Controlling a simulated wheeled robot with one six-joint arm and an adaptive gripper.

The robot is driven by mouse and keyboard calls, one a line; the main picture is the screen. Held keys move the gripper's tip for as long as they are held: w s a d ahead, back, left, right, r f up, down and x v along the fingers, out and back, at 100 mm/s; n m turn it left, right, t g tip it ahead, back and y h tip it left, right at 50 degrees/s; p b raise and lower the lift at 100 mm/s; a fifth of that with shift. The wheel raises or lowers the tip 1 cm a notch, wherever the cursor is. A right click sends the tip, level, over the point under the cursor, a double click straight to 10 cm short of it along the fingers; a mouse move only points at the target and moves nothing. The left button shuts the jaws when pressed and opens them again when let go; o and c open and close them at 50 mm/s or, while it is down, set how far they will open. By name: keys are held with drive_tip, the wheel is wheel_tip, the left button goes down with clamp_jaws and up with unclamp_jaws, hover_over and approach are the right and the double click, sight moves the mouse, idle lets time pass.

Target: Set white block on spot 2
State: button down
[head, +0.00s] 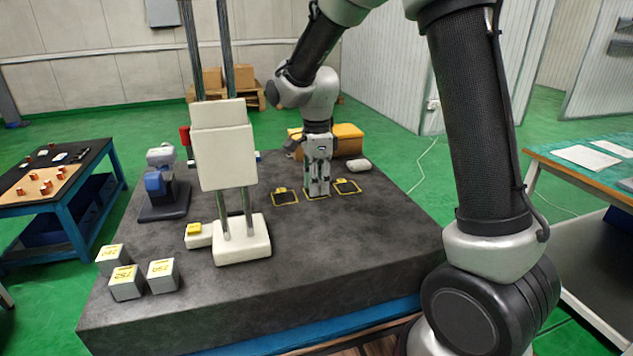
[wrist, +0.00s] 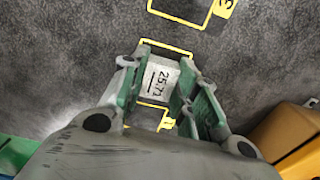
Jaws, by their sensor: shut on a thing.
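The white block (wrist: 158,82), its top marked 25.71, sits between the two fingers of my gripper (wrist: 157,88) in the wrist view. My gripper is shut on it. In the head view my gripper (head: 318,188) points straight down at the middle of three yellow-outlined spots, and its fingers largely hide the block. The middle spot's outline (wrist: 150,104) shows around the block in the wrist view; its number is not readable. The block is at or very near the dark table top; I cannot tell whether it touches.
Outlined spots lie left (head: 285,198) and right (head: 347,187) of my gripper. Three pale blocks with yellow marks (head: 126,282) stand at the table's front left. A white stand with a tall panel (head: 223,155), a blue-grey device (head: 163,185) and a yellow-orange box (head: 347,138) are nearby.

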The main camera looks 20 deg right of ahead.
drive_tip(key=c, duration=1.1)
unclamp_jaws()
wheel_tip(320, 180, up, 12)
drive_tip(key=s+d+r+n+t, duration=0.1)
drive_tip(key=s+d+r+n, duration=0.2)
drive_tip(key=s+d+r, duration=0.15)
drive_tip(key=s+d+n+t, duration=0.1)
drive_tip(key=s+d+n, duration=0.2)
drive_tip(key=s+n, duration=0.2)
drive_tip(key=s+d+f+n+t, duration=0.1)
drive_tip(key=s+d+n, duration=0.3)
drive_tip(key=s, duration=0.5)
drive_tip(key=s+d+n+t, duration=0.1)
drive_tip(key=s+d+n, duration=0.2)
drive_tip(key=s+n, duration=0.3)
drive_tip(key=shift+s+d+f, duration=0.2)
drive_tip(key=shift+s+f, duration=0.2)
drive_tip(key=shift+s, duration=0.35)
